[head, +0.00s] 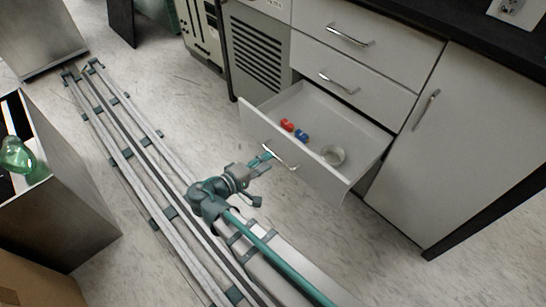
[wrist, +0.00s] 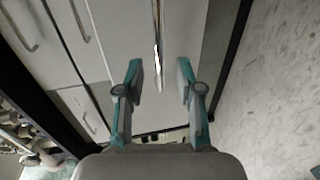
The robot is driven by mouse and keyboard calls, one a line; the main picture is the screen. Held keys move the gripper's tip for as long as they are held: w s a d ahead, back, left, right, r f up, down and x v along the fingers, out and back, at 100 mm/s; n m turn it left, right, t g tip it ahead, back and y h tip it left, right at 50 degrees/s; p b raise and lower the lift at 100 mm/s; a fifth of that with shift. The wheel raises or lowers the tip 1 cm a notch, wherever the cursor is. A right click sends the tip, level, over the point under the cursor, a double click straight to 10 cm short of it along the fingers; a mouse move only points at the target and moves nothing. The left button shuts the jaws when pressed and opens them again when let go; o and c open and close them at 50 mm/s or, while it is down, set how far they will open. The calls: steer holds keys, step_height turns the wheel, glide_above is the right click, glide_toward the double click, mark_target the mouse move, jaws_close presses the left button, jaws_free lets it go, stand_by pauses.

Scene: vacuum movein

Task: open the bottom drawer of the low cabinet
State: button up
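The low cabinet (head: 350,70) is grey-white. Its bottom drawer (head: 318,180) is pulled well out in the head view, with a silver bar handle (head: 281,157) on its front. My gripper (head: 267,154) is close to the left part of that handle. In the wrist view the two fingers of my gripper (wrist: 160,70) are spread apart, with a visible gap between them. A thin bright bar (wrist: 157,45) shows between and beyond the fingertips. Contact with the handle cannot be told.
The open drawer holds a red item (head: 287,125), a blue item (head: 302,136) and a round, pale container (head: 333,154). The drawers above (head: 352,65) are shut, as is the right door (head: 450,140). Floor (head: 185,110) is clear between rails and cabinet.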

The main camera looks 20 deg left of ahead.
steer(key=v, duration=0.7)
steer(key=shift+a, duration=0.1)
step_height(320, 180, down, 9)
steer(key=s+d+n+g+y+p, duration=0.1)
steer(key=d+g+p, duration=0.2)
steer(key=g, duration=0.2)
steer(key=d+f+m+g+p, duration=0.35)
steer(key=d+g+p, duration=0.35)
steer(key=d+p, duration=0.65)
steer(key=s+d+r+m+g+y+p, duration=0.1)
steer(key=s+d+r+m+g+p, duration=0.2)
steer(key=d+p, duration=0.4)
steer(key=s+d+r+m+g+y+p, duration=0.2)
steer(key=s+d+p, duration=0.5)
steer(key=d, duration=0.4)
steer(key=s+d+r+m+g+y+p, duration=0.2)
steer(key=s+d+r+m+g+p, duration=0.2)
steer(key=d+p, duration=0.5)
step_height(320, 180, up, 3)
steer(key=shift+s+r+m, duration=0.2)
steer(key=shift+s+m, duration=0.25)
steer(key=shift+m, duration=0.5)
